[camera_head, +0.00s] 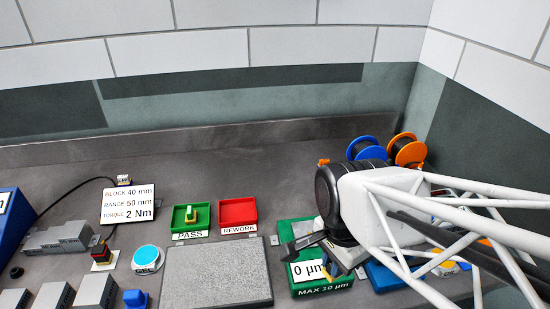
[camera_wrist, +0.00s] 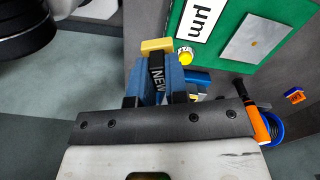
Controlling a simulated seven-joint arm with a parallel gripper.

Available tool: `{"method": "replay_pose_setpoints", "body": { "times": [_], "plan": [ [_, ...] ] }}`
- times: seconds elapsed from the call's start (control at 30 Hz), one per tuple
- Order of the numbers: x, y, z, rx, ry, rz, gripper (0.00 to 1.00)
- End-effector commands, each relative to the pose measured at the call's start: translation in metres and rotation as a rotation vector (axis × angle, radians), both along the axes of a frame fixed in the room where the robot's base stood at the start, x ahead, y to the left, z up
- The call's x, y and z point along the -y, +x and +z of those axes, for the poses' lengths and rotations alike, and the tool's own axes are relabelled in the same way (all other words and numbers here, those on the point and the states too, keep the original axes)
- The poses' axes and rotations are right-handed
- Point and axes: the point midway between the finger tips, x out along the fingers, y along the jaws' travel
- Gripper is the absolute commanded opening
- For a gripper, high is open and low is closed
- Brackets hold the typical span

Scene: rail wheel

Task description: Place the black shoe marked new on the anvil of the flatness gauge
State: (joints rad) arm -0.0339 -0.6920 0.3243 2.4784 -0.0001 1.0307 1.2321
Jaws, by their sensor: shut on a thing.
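My gripper (camera_wrist: 156,80) is shut on the black shoe marked NEW (camera_wrist: 157,78), which sits upright between two blue fingers in the wrist view. A yellow block (camera_wrist: 157,46) shows at its far end. The green flatness gauge (camera_wrist: 212,70) lies beyond and to the right, with a µm display (camera_wrist: 194,18) and a pale grey plate (camera_wrist: 257,38), which looks like the anvil. The shoe appears apart from this plate. In the head view, the gauge (camera_head: 322,286) reads 0 µm, and my arm covers its right part and most of my gripper.
A grey slab (camera_head: 217,275) lies left of the gauge. Behind it are the green PASS tray (camera_head: 204,215), holding a small piece, and the red REWORK tray (camera_head: 238,212). Blue (camera_head: 364,139) and orange (camera_head: 407,142) spools stand at the back right, near the wall.

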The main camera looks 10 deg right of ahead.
Motion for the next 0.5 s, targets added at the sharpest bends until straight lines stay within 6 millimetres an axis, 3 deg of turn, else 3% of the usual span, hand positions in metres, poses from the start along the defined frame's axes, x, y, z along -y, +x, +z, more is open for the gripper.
{"method": "replay_pose_setpoints", "body": {
  "times": [0.2, 0.5],
  "plan": [
    [-0.0006, -0.0127, -0.0036, 0.0, 0.0, 0.019, 0.0],
    [-0.0006, -0.014, -0.0041, -0.001, 0.0, 0.021, 0.0]
  ]
}}
